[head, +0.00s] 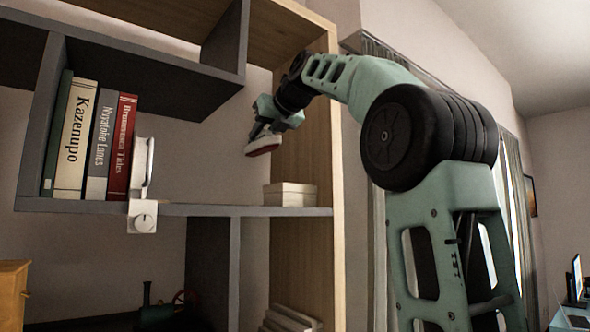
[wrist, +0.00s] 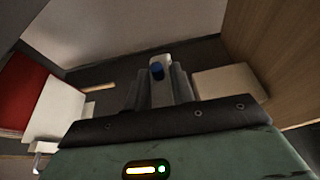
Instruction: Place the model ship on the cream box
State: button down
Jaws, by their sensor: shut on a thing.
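The model ship (head: 263,146), with a red and white hull, hangs from my gripper (head: 260,131) in the head view. My gripper is shut on it, above the shelf. In the wrist view a white and blue part of the ship (wrist: 157,67) shows between the fingers of my gripper (wrist: 163,88); the rest is hidden. The cream box (head: 290,194) stands on the shelf against the wooden side panel, below and right of the ship. The box also shows in the wrist view (wrist: 230,88), right of the fingers. The ship and box are apart.
Several upright books (head: 90,135) stand on the left of the shelf (head: 200,210), with a white object (head: 142,180) at their right end. A dark upper shelf (head: 140,70) is at upper left, and a wooden panel (head: 327,160) borders the right.

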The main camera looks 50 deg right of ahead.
jog(key=d+p, duration=0.4)
jog(key=d, duration=0.8)
jog(key=shift+s+f+b, duration=0.2)
jog(key=shift+f+b, duration=0.25)
jog(key=shift+f, duration=1.1)
jog(key=shift+s+f+b, duration=0.2)
jog(key=shift+f+b, duration=0.25)
jog(key=shift+f, duration=1.05)
jog(key=shift+d+f, duration=0.1)
jog(key=shift+f, duration=0.25)
jog(key=c, duration=1.2)
grip_release()
jog(key=shift+f, duration=0.1)
jog(key=shift+o, duration=0.2)
jog(key=b+v, duration=0.2)
jog(key=v, duration=1)
